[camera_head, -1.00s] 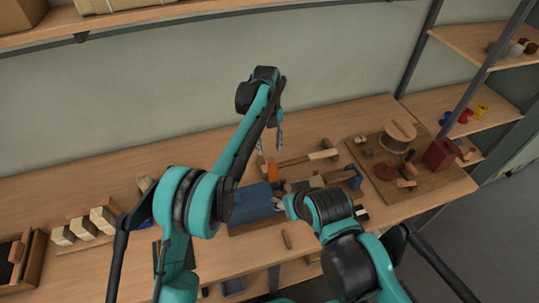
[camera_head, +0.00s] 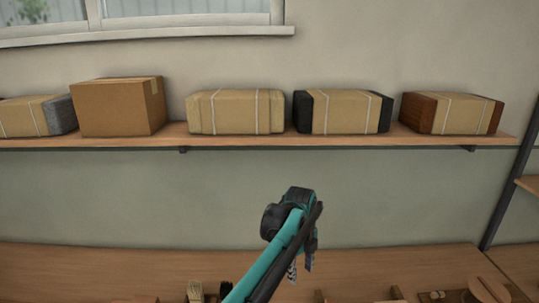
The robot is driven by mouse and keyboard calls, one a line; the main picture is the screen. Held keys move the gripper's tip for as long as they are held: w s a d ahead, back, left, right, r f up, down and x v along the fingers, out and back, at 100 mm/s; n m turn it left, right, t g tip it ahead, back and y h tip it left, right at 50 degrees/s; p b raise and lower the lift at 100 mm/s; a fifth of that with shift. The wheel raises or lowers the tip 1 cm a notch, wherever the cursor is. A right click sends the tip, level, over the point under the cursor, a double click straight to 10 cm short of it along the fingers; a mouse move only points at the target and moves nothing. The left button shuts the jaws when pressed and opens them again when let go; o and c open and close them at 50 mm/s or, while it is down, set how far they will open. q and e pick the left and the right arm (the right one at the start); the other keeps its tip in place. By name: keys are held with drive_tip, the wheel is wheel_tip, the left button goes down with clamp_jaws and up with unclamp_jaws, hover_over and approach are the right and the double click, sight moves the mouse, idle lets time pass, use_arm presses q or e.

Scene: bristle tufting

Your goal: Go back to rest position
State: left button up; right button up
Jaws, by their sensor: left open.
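My left arm rises from the bottom middle in the head view. My left gripper (camera_head: 301,266) hangs from its wrist with the fingers pointing down, apart and with nothing between them. It is in front of the wall, above the back part of the workbench (camera_head: 110,268). My right gripper is out of the picture. Most of the bench top is below the frame.
A wall shelf (camera_head: 240,141) above the bench carries several wrapped bundles (camera_head: 237,111) and a cardboard box (camera_head: 118,107). A brush (camera_head: 195,292) and wooden pieces (camera_head: 484,290) show at the bottom edge. A dark shelf post (camera_head: 511,185) stands at right.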

use_arm(q)
drive_tip(key=s+a+r+n+t+b, duration=0.1)
drive_tip(key=s+a+r+n+t, duration=0.1)
drive_tip(key=s+a+n, duration=0.45)
drive_tip(key=s+a+r+n+t, duration=0.1)
drive_tip(key=s+a+n, duration=0.3)
drive_tip(key=a+n, duration=0.55)
drive_tip(key=s+a+f+n+t, duration=0.1)
drive_tip(key=s+a+f+n, duration=0.3)
drive_tip(key=s+a+n, duration=0.2)
drive_tip(key=s+a+f+n+t+b, duration=0.1)
drive_tip(key=s+a+f+n+t, duration=0.1)
drive_tip(key=s+a+f+n, duration=0.2)
drive_tip(key=s+a+n, duration=0.1)
drive_tip(key=s+n, duration=0.1)
drive_tip(key=s, duration=0.1)
drive_tip(key=shift+s+a+t+y, duration=0.3)
drive_tip(key=shift+a+y, duration=0.05)
drive_tip(key=shift+y, duration=0.05)
drive_tip(key=shift+f, duration=0.1)
